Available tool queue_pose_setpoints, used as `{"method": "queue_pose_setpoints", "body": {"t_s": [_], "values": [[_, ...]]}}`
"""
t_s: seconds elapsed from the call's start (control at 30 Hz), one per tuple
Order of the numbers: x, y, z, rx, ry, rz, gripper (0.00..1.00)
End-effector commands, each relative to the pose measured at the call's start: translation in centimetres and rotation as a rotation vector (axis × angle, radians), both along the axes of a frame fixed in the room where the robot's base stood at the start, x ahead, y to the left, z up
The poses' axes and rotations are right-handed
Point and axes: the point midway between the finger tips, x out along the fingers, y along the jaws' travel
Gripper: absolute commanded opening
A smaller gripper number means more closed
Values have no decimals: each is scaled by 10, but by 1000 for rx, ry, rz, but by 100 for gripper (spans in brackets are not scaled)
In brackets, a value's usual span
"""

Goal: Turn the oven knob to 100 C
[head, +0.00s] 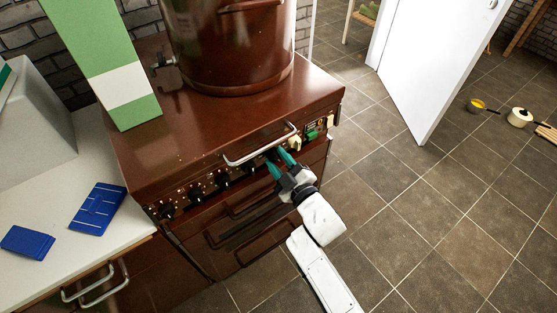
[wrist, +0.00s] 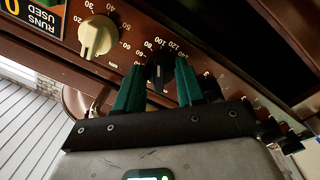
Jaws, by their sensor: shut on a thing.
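The oven knob (wrist: 158,72) is black and sits on the brown stove's control panel. Printed numbers, including 80, 100, 120 and 140, ring it in the wrist view. A pale line runs along the knob; which number it points to is too small to tell. My gripper (wrist: 158,85) has its green fingers on either side of this knob and is shut on it. In the head view my gripper (head: 279,163) reaches the panel below the front rail, and its fingers largely cover the knob.
A cream knob (wrist: 97,36) with its own number scale sits beside the oven knob. Several other black knobs (head: 222,177) line the panel. A metal rail (head: 262,147) runs just above my fingers. A large brown pot (head: 232,50) stands on the stove (head: 150,150). Tiled floor lies open to the right.

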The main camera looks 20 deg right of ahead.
Motion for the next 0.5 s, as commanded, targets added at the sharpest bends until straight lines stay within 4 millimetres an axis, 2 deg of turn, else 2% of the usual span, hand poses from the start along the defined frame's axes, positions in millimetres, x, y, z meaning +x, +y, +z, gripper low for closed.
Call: {"method": "queue_pose_setpoints", "body": {"t_s": [0.07, 0.1, 0.33, 0.5], "values": [[0, -2, -2, 0, 6, -4, 8], [0, -2, -2, 0, 5, -5, 40], [0, -1, -1, 0, 2, -2, 62], [0, -1, -1, -1, 1, -1, 64]]}}
